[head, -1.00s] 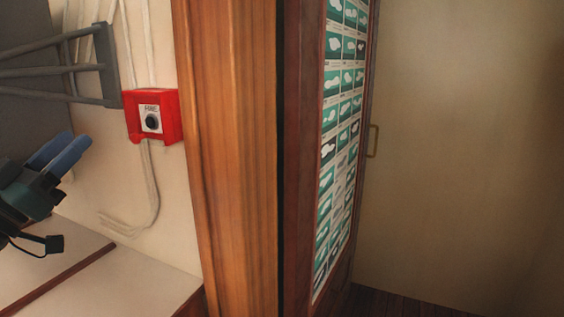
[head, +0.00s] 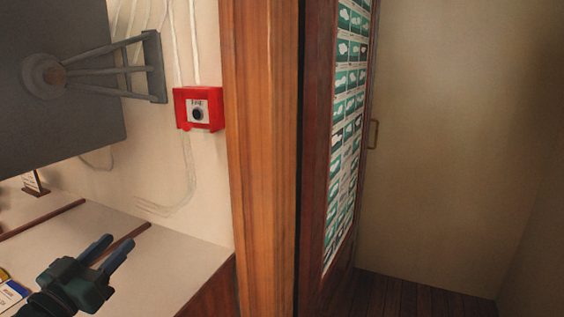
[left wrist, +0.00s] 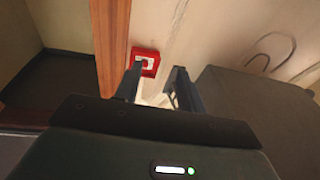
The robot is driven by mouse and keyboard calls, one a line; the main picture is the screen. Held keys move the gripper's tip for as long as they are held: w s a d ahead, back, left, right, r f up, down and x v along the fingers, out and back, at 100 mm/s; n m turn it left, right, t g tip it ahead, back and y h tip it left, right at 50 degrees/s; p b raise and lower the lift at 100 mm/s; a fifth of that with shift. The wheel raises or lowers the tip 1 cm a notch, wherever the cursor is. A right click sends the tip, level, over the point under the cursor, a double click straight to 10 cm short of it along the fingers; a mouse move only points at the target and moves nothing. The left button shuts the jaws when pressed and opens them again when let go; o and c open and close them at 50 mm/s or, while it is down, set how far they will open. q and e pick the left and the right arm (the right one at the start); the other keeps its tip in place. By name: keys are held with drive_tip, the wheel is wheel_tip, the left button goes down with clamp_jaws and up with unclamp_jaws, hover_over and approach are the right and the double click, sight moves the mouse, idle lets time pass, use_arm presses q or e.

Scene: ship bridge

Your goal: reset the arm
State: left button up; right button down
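My left gripper (head: 113,254) is in the lower left of the head view, above the pale counter. Its two fingers are apart with nothing between them. The left wrist view also shows its fingers (left wrist: 153,90) spread and empty. A red wall box with a round dark button (head: 198,109) is on the wall above and to the right of the gripper, apart from it. The box also shows beyond the fingers in the left wrist view (left wrist: 146,60). My right gripper is in neither view.
A wooden door post (head: 260,160) stands right of the box. A door with a green chart (head: 347,120) and a brass handle (head: 373,134) is beyond it. A grey monitor on a wall bracket (head: 127,68) is at the upper left. The counter (head: 185,262) is bare near the post.

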use_arm(q)
drive_tip(key=s+d+f+g+y, duration=0.1)
drive_tip(key=s+d+f+g, duration=0.2)
drive_tip(key=f, duration=0.6)
drive_tip(key=s+d+f+g, duration=0.1)
drive_tip(key=s+d+f, duration=0.3)
drive_tip(key=f, duration=0.5)
drive_tip(key=s+d+f+g+p, duration=0.1)
drive_tip(key=s+d+f+g, duration=0.3)
drive_tip(key=s+d+f, duration=0.6)
wheel_tip(320, 180, down, 2)
drive_tip(key=s, duration=0.2)
drive_tip(key=shift+s+m+g+y+p, duration=0.3)
drive_tip(key=shift+s+y+p, duration=0.05)
drive_tip(key=shift+y, duration=0.05)
drive_tip(key=shift+d, duration=0.15)
drive_tip(key=shift+c, duration=0.4)
